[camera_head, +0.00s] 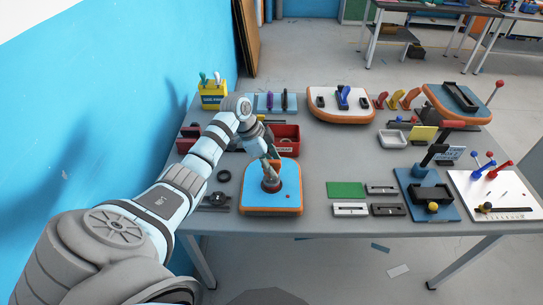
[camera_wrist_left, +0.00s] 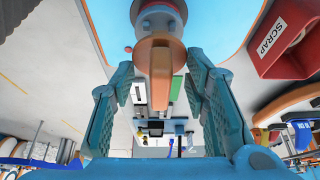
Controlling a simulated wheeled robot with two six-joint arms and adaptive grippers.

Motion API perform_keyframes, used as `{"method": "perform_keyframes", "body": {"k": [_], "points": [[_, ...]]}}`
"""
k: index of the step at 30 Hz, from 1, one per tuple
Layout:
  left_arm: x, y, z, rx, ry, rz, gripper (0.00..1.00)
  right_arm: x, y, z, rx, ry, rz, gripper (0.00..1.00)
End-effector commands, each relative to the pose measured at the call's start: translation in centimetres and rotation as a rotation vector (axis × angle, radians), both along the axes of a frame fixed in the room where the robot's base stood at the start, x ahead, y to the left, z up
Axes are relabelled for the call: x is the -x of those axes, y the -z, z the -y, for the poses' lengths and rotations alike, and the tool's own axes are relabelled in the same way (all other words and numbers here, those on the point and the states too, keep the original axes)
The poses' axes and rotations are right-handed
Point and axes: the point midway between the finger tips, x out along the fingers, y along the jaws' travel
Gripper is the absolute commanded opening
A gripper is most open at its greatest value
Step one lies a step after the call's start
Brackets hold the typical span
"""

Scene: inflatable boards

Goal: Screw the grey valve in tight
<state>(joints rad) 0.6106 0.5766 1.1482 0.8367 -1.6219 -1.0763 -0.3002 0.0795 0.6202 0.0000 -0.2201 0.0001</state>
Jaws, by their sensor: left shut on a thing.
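A blue inflatable board (camera_head: 287,198) with an orange rim lies near the front left of the table. The grey valve (camera_head: 271,186) stands near the middle of this board, partly hidden by my left gripper (camera_head: 271,172). In the left wrist view the valve (camera_wrist_left: 158,22) shows a round grey body on the blue board, with an orange handle (camera_wrist_left: 160,60) sticking out between the two fingers. The seating of the valve is too small to judge. My right gripper is in neither view.
A red scrap bin (camera_head: 285,140) stands just behind the board. A black ring (camera_head: 224,176) and a dark fixture (camera_head: 215,202) lie left of it. A green mat (camera_head: 346,189) and several small blocks lie to its right. Another orange-rimmed board (camera_head: 335,116) lies behind.

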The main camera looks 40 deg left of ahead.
Motion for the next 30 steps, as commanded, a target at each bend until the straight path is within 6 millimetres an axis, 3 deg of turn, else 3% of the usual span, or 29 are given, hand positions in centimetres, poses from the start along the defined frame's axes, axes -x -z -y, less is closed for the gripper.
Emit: {"method": "perform_keyframes", "body": {"k": [29,30], "points": [[0.0,2.2,0.0,0.001,0.0,-0.001,0.14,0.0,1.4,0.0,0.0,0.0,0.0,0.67],[0.0,2.2,0.0,0.0,0.0,0.0,0.43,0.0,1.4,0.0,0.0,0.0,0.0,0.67]]}}
